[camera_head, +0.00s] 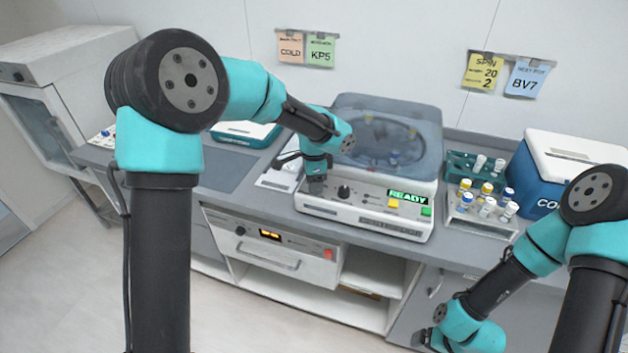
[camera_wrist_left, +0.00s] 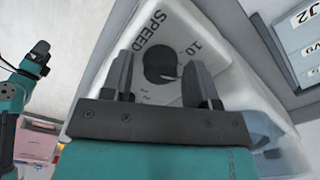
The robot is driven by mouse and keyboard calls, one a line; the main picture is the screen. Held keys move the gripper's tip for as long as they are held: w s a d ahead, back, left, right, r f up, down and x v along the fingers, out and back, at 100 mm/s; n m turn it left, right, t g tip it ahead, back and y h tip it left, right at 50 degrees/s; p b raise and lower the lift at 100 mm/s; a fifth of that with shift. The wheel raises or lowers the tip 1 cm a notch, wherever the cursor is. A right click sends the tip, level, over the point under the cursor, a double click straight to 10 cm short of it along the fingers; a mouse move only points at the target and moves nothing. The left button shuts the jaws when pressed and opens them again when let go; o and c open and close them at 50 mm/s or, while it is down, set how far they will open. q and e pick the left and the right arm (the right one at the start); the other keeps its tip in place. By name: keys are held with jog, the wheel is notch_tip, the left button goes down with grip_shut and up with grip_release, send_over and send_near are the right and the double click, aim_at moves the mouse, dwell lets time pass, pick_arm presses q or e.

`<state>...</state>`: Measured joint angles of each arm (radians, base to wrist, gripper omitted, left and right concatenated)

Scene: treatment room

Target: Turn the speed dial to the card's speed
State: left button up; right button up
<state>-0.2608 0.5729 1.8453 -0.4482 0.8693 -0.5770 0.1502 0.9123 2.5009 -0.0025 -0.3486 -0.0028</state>
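The SPEED dial (camera_wrist_left: 160,64) is a dark round knob on a pale panel in the left wrist view, beside the printed word SPEED and the number 10. My left gripper (camera_wrist_left: 160,75) is open, with one finger on each side of the dial in the picture; I cannot tell whether they touch it. In the head view my left gripper (camera_head: 315,185) points down at the left of the centrifuge's front panel (camera_head: 370,205), hiding that part. A black knob (camera_head: 344,191) shows beside it. The yellow SPIN card (camera_head: 482,72) reads 20 and 2. My right gripper (camera_head: 418,338) is low by the counter front, small and unclear.
The centrifuge's green display (camera_head: 408,197) reads READY, above yellow and green buttons. To its right stand a rack of capped tubes (camera_head: 482,207) and a blue cooler (camera_head: 540,175). Other wall cards read COLD (camera_head: 290,49), KP5 (camera_head: 320,50) and BV7 (camera_head: 527,79).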

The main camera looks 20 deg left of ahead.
pick_arm(q)
jog(key=shift+o, duration=0.4)
notch_tip(320, 180, up, 17)
jog(key=shift+r, duration=0.2)
dwell(0.3)
jog(key=shift+a+f, duration=0.1)
